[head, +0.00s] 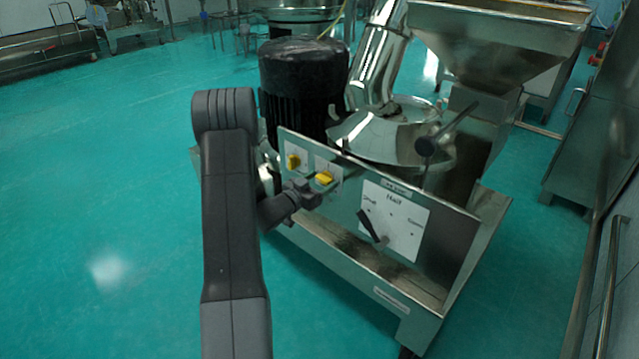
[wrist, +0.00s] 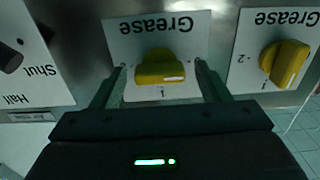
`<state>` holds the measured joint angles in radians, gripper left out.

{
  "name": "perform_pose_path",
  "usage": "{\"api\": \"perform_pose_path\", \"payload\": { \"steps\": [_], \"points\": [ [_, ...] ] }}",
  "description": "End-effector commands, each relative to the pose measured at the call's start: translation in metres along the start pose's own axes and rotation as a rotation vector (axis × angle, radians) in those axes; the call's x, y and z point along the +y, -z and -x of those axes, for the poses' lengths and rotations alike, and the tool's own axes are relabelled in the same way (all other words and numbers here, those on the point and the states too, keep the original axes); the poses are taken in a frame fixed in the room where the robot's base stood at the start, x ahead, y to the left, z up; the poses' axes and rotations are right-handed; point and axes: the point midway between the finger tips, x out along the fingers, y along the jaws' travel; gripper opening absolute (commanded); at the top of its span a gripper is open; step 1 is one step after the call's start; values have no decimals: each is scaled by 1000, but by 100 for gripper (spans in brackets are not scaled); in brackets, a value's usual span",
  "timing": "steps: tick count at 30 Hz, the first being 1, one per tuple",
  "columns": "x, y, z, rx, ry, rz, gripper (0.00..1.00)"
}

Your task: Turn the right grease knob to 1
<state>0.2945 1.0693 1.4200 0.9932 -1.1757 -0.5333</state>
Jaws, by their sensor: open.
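The right grease knob (head: 323,179) is yellow and sits on a white plate on the metal control panel. In the wrist view, where the lettering is upside down, it is the middle knob (wrist: 160,70). Its long side lies roughly level there, and a white mark shows on its lower edge, near the printed 1. My gripper (wrist: 160,66) is open, with one finger on each side of this knob and a small gap on both sides. In the head view my gripper (head: 312,193) is close in front of the panel and partly covers the plate below the knob.
A black lever (head: 371,228) on a Shut/Half plate (head: 408,215) is right of the grease knobs. A black motor (head: 300,85) stands behind the panel.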

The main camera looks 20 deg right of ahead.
Motion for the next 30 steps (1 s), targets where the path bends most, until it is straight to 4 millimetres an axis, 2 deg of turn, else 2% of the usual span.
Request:
{"api": "perform_pose_path", "payload": {
  "steps": [5,9,12,22,30],
  "points": [
    [0,0,0,0,0,0,67],
    [0,0,0,0,0,0,40],
    [0,0,0,0,0,0,24],
    [0,-2,0,1,0,-47,24],
    [0,-5,0,1,1,-219,24]
  ]
}}
